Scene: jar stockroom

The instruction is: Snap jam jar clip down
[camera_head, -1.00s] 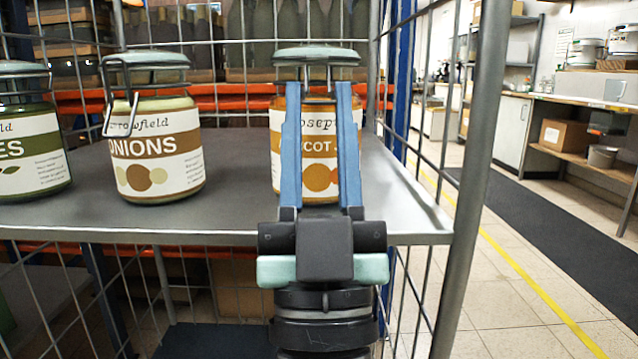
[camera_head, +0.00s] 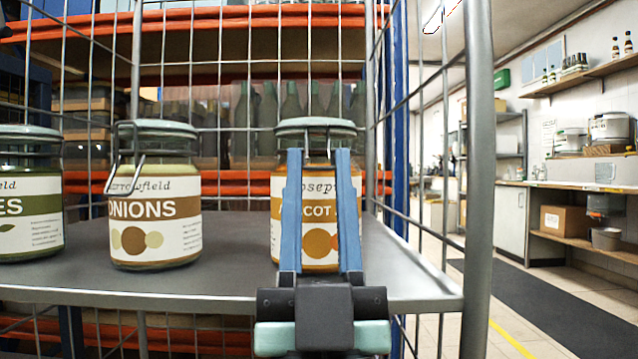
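The apricot jam jar (camera_head: 318,215), with orange contents, a cream-and-brown label and a grey-green lid (camera_head: 315,124), stands upright at the right of the shelf. Wire fittings (camera_head: 331,138) show around its neck just under the lid. Its front clip is largely hidden by my fingers, so I cannot tell whether it is up or down. My gripper (camera_head: 318,153) is in front of this jar, its two blue fingers pointing up and spread apart. The fingertips are just below lid height, with nothing visibly held between them. I cannot tell whether they touch the jar.
An onions jar (camera_head: 155,220) stands to the left with its wire clip (camera_head: 124,175) hanging loose. A green-labelled jar (camera_head: 25,205) is further left. The metal shelf (camera_head: 235,290) has free room between jars. Wire mesh and a grey post (camera_head: 479,180) bound the right side.

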